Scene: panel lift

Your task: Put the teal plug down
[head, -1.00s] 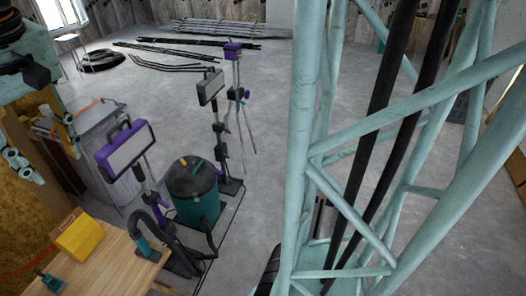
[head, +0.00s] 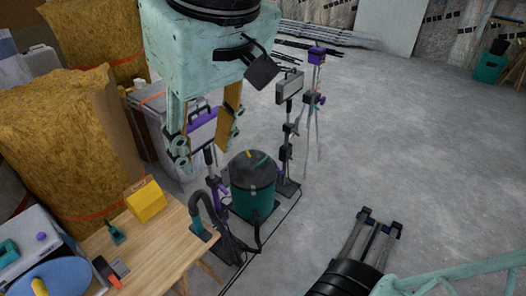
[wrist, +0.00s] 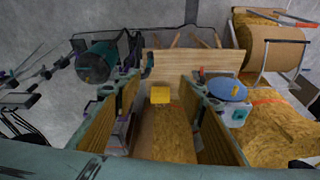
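A small teal piece (head: 115,234), which may be the plug, stands on the wooden table (head: 160,262) beside a yellow box (head: 146,202). I cannot make out its exact shape, and I cannot pick it out in the wrist view. My gripper (head: 205,135) hangs in the air beyond the table in the head view. Its fingers, with brown inner faces, are wide apart. In the wrist view, my gripper (wrist: 160,112) has nothing held between the fingers; the yellow box (wrist: 160,95) shows in the gap, farther off.
A dark drum-shaped vacuum (head: 252,185) with a hose stands beyond the table. A work lamp (head: 290,88) and a purple-topped tripod (head: 317,55) stand behind it. Insulation (head: 65,135) is stacked at left. A blue disc (head: 48,278) lies front left. Open floor (head: 415,150) is at right.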

